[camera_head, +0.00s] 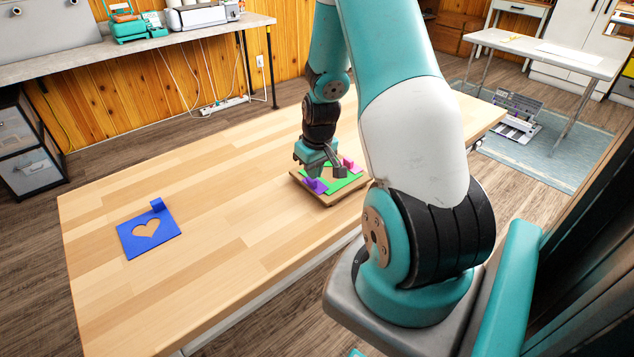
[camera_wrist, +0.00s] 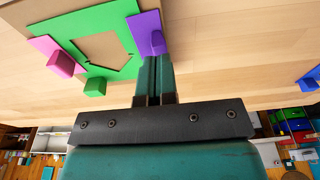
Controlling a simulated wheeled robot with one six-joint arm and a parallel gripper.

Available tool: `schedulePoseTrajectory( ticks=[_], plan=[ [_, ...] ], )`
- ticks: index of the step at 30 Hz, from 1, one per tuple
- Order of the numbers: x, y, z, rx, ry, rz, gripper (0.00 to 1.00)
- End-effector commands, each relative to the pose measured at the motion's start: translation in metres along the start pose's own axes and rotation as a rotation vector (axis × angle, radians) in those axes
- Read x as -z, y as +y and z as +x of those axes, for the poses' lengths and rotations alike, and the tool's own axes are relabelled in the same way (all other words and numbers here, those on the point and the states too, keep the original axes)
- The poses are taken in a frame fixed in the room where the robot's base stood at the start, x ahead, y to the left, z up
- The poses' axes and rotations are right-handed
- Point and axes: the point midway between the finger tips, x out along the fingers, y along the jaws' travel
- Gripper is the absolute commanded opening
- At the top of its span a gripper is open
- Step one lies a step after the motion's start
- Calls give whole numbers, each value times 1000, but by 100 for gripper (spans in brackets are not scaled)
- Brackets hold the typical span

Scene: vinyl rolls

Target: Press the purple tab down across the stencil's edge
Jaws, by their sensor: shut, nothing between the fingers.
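The green stencil (camera_head: 345,184) lies on a brown board (camera_head: 325,201) near the table's right end. The wrist view shows its sheet (camera_wrist: 75,22) around a cut-out with the brown board beneath. The purple tab (camera_head: 315,187) is at the stencil's near-left edge in the head view. In the wrist view, the purple tab (camera_wrist: 143,24) borders the stencil's right edge, with a raised purple part beside my fingertips. My gripper (camera_wrist: 154,60) is shut and empty, its fingertips right at the tab. I cannot tell whether they touch. My gripper (camera_head: 320,168) partly hides the stencil in the head view.
A pink tab (camera_wrist: 55,58) sits at the stencil's opposite edge, and a green block (camera_wrist: 95,87) stands at another edge. A blue sheet (camera_head: 130,245) with a heart cut-out and a blue raised piece (camera_head: 157,205) lies at the table's left. The table between is clear.

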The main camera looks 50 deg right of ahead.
Motion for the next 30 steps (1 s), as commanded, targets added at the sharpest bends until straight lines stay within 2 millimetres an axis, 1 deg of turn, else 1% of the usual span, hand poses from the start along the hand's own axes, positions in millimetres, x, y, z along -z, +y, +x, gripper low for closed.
schedulePoseTrajectory(
  ticks=[15,23,26,30],
  plan=[
    [-2,0,14,0,-1,0,0],
    [-2,0,12,0,0,0,0],
    [-1,0,8,0,0,0,0],
    [1,0,-4,0,1,0,0]
  ],
)
